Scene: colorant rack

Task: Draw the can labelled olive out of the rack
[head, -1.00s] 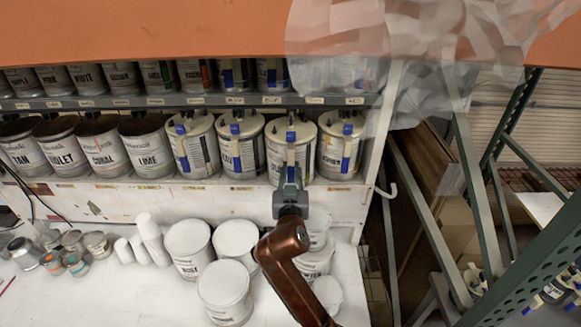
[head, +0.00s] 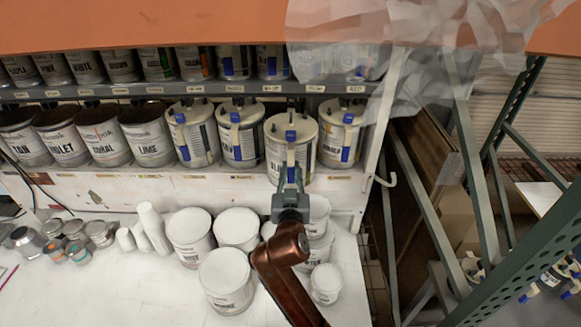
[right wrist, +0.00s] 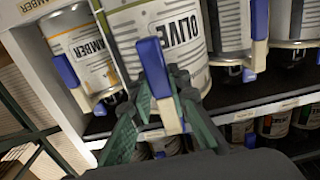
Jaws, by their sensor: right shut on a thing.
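The olive can (head: 277,152) is a white can with a pale lid and a cream and blue front handle. In the head view it stands in the lower shelf row of the rack (head: 215,187), farther forward than the cans beside it. Its label reads OLIVE in the right wrist view (right wrist: 187,48). My right gripper (head: 290,178) is at the can's front, its green fingers shut around the cream handle; they also show in the right wrist view (right wrist: 161,122). The can looks upright; its underside is hidden. My left gripper is not in view.
An amber-labelled can (head: 341,138) stands close on the right, another handled can (head: 240,136) on the left. White cans, including one (head: 226,280), crowd the counter (head: 120,295) below.

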